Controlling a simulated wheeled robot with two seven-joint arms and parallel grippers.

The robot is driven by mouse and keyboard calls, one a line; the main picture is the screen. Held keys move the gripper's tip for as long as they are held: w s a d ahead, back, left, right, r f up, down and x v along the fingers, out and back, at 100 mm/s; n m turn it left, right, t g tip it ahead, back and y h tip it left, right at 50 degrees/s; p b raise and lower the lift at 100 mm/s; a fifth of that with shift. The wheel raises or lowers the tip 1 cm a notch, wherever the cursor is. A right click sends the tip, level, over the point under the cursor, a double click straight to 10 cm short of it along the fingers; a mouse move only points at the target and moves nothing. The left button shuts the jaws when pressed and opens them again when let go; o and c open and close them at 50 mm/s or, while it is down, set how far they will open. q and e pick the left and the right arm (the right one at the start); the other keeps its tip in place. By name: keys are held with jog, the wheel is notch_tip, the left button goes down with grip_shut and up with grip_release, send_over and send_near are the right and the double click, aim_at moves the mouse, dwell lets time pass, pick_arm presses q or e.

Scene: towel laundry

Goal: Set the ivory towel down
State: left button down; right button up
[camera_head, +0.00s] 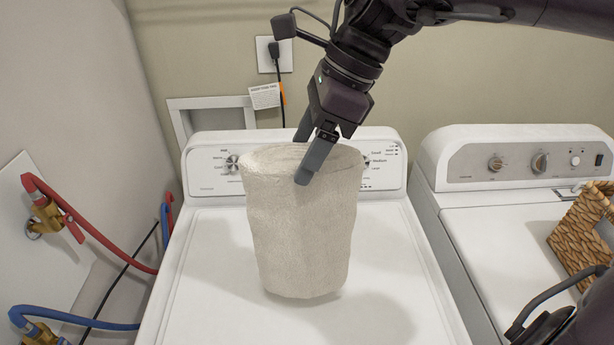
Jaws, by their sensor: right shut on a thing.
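The ivory towel (305,235) is a rolled, upright cylinder, wider at the top than at the bottom. It is over the white top of the left machine (205,270), near its control panel. A shadow lies on the lid to its lower right; I cannot tell whether its bottom touches the lid. My right gripper (305,158) comes down from the upper right and is shut on the towel's top edge, one finger outside the front and the other at the back. My left gripper is not in view.
A second white machine (500,240) stands at the right with a wicker basket (580,235) on it. Red (95,232) and blue (85,318) hoses run along the left wall. A power outlet (274,54) and a hanging tag (265,97) are on the back wall. The lid around the towel is clear.

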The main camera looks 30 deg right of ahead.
aim_at(303, 232)
jog(key=shift+a+f, duration=0.1)
jog(key=shift+f, duration=0.7)
notch_tip(303, 232, down, 4)
jog(key=shift+f+p, duration=0.2)
jog(key=shift+p, duration=0.3)
jog(key=shift+f, duration=0.2)
jog(key=o, duration=1.7)
jog(key=shift+c, duration=0.2)
